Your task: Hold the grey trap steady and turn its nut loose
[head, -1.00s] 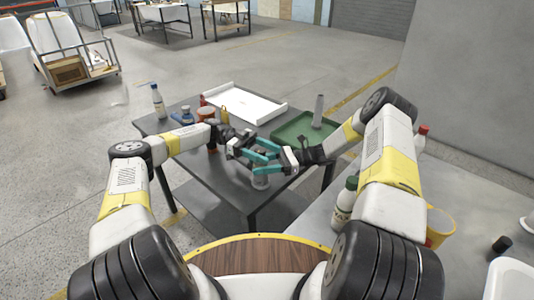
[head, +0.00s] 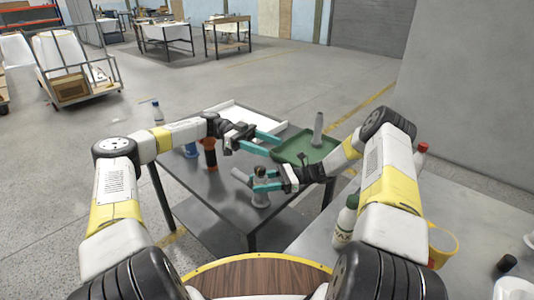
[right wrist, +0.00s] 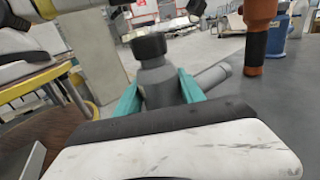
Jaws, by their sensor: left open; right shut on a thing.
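The grey trap (head: 261,199) stands upright on the dark table, with a grey side pipe (head: 240,175) slanting up to the left. In the right wrist view its grey body (right wrist: 158,88) is between my teal fingers, with a dark ring-shaped nut (right wrist: 148,46) around its top. My right gripper (head: 256,180) is shut on the trap from the right, below the nut. My left gripper (head: 275,146) is open and empty, above and behind the trap, apart from it. Whether the nut is loose I cannot tell.
A green tray (head: 328,151) with a grey upright piece (head: 318,128) lies behind my grippers. An orange-and-black object (head: 210,155) stands left of the trap. A white bottle (head: 345,222) stands on the right-hand bench.

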